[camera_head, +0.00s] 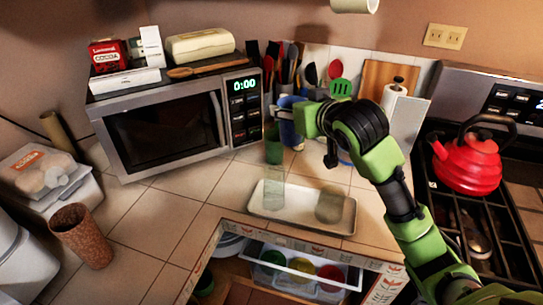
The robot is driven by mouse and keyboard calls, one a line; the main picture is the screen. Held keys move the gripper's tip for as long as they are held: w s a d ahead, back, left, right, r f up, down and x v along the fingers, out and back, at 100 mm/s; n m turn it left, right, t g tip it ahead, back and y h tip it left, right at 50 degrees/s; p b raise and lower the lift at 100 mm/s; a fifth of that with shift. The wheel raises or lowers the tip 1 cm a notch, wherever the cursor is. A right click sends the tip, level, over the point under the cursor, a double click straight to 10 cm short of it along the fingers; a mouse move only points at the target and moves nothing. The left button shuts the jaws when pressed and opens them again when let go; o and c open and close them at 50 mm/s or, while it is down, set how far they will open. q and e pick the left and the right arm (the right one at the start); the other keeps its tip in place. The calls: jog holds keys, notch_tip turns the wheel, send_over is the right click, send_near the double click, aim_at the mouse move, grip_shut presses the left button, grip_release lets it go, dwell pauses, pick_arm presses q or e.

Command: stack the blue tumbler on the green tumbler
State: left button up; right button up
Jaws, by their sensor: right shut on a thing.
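A blue tumbler (288,132) is in the middle of the head view, at the left side of my right gripper (303,127). The gripper is shut on it, and its fingers are partly hidden by the wrist and the green arm. A green tumbler (274,152) stands just left of and below the blue one in the picture, near the back of the tray. The two look close together; I cannot tell whether they touch. My left gripper is not in view.
A pale tray (300,222) with clear glasses lies in front. The microwave (170,125) stands left, a red kettle (470,160) on the stove right. Utensils crowd behind. An open drawer (290,268) holds colored cups. A brown cup (82,236) stands left; the tiles between are clear.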

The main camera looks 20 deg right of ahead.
jog(key=shift+w+r, duration=0.15)
jog(key=shift+w, duration=0.75)
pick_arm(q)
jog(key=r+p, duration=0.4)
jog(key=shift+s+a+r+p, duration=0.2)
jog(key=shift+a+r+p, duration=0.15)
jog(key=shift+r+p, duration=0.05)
pick_arm(e)
jog(key=w+f, duration=1.2)
jog(key=shift+w+f, duration=0.35)
jog(key=shift+w, duration=0.05)
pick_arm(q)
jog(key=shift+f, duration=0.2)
pick_arm(e)
jog(key=shift+d+f, duration=0.1)
jog(key=shift+f, duration=0.5)
